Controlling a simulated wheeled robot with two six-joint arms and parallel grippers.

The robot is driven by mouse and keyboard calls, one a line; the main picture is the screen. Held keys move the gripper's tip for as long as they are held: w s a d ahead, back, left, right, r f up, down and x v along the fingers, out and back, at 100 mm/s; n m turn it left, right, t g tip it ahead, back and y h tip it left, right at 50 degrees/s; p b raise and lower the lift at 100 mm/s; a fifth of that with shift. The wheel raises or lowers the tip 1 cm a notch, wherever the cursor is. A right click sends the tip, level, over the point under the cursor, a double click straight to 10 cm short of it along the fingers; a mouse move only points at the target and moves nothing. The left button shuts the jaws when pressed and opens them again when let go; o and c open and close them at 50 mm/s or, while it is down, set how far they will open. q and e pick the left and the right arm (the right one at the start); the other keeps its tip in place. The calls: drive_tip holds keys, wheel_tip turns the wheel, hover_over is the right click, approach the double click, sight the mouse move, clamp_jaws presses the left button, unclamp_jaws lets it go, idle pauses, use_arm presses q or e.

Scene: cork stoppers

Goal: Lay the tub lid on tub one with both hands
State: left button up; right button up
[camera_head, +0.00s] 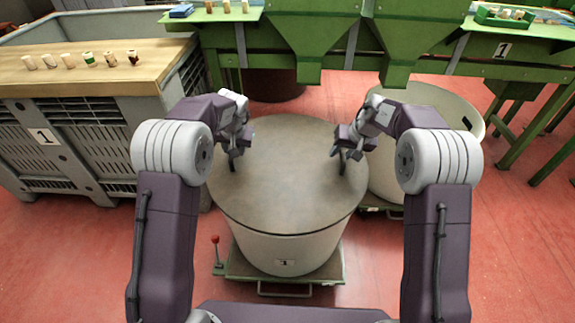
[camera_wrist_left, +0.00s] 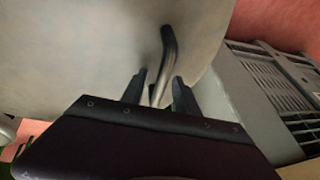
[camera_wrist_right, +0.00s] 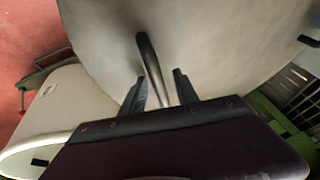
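The round grey-brown tub lid (camera_head: 288,185) lies level over tub one (camera_head: 318,248), a pale tub labelled 1, and no gap shows between them. My left gripper (camera_head: 233,160) is at the lid's left handle, a dark bent bar (camera_wrist_left: 169,48). In the left wrist view this bar stands between the two spread fingers (camera_wrist_left: 159,84). My right gripper (camera_head: 342,160) is at the lid's right handle (camera_wrist_right: 148,55), which likewise stands between spread fingers. Both grippers look open, with space beside the bars. The lid also fills much of the right wrist view (camera_wrist_right: 220,45).
Tub one stands on a green trolley (camera_head: 245,268) with a red-knobbed lever. An open pale tub (camera_head: 385,180) stands close on the right. A grey crate (camera_head: 95,150) with a wooden top holding several corks is left. Green machinery (camera_head: 310,40) is behind. Red floor is free at right.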

drive_tip(key=v, duration=0.4)
drive_tip(key=shift+d+r, duration=0.1)
drive_tip(key=shift+r, duration=0.05)
drive_tip(key=shift+s+d+r, duration=0.2)
drive_tip(key=shift+s, duration=0.25)
drive_tip(key=shift+s+d+r, duration=0.2)
drive_tip(key=shift+s+r, duration=0.05)
drive_tip(key=shift+s, duration=0.15)
use_arm(q)
drive_tip(key=v, duration=0.7)
drive_tip(key=shift+r, duration=0.15)
use_arm(e)
drive_tip(key=s+d, duration=0.4)
drive_tip(key=s, duration=0.5)
drive_tip(key=shift+s+d+f, duration=0.15)
drive_tip(key=shift+s+d, duration=0.1)
drive_tip(key=shift+d, duration=0.05)
use_arm(q)
drive_tip(key=shift+s+d, duration=0.1)
